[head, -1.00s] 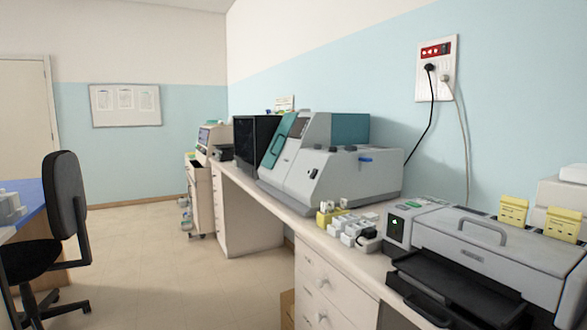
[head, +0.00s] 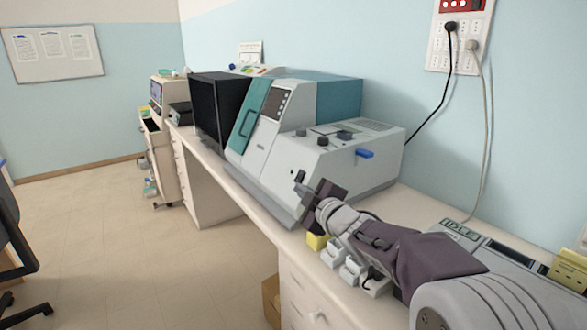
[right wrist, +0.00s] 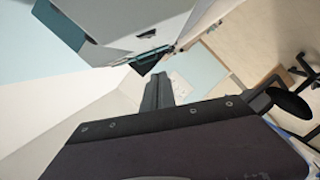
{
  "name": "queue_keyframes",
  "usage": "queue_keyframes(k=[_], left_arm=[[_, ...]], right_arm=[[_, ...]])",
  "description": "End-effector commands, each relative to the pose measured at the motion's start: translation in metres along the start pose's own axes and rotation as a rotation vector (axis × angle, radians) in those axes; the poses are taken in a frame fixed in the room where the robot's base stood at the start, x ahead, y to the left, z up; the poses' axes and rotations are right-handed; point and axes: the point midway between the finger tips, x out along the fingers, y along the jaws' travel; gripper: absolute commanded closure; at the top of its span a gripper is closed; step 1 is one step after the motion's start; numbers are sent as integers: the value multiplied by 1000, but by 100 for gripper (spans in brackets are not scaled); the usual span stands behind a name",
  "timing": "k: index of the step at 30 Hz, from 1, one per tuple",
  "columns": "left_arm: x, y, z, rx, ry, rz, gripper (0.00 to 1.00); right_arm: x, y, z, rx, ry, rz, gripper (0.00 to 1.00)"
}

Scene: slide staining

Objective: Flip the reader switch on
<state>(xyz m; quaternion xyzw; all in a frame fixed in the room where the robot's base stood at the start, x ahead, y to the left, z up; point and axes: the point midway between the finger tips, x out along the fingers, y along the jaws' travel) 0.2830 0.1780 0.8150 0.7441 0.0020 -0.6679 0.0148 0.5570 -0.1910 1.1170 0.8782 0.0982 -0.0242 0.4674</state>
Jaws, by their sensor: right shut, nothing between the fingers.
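The large grey and teal bench machine (head: 330,160) stands on the white counter (head: 395,205). A blue switch-like part (head: 365,154) sticks out of its right side face. I cannot tell from the pictures whether this is the reader switch, or its state. My right gripper (head: 302,186) is shut and empty, in front of the machine's lower front corner, with its arm crossing over the counter. In the right wrist view the shut fingers (right wrist: 157,92) point toward a grey machine body (right wrist: 110,18) at the top. Contact is not visible. My left gripper is out of view.
A dark-fronted box (head: 217,108) stands left of the machine. Small white blocks (head: 352,270) and a yellow one (head: 317,241) lie below my right arm. A device with an IDLE display (head: 460,229) is behind the arm. A wall socket panel (head: 458,45) has cables hanging down.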

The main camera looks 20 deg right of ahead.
Motion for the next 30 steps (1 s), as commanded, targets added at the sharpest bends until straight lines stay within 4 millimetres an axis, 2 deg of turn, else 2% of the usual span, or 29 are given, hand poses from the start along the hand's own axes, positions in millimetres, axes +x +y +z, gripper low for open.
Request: queue_keyframes(k=[1, 11, 14, 17, 28, 30], left_arm=[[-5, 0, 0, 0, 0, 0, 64], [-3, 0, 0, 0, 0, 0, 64], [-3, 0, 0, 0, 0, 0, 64], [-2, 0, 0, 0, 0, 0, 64], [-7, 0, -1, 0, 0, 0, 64], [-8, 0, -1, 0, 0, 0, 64]], right_arm=[[-1, 4, -1, 1, -3, 1, 100], [0, 3, 0, 2, -5, 1, 100], [6, 3, 0, 2, -4, 0, 100], [22, 2, 1, 2, -4, -1, 100], [101, 3, 0, 2, -4, -1, 100], [104, 4, 14, 3, -9, 1, 100]])
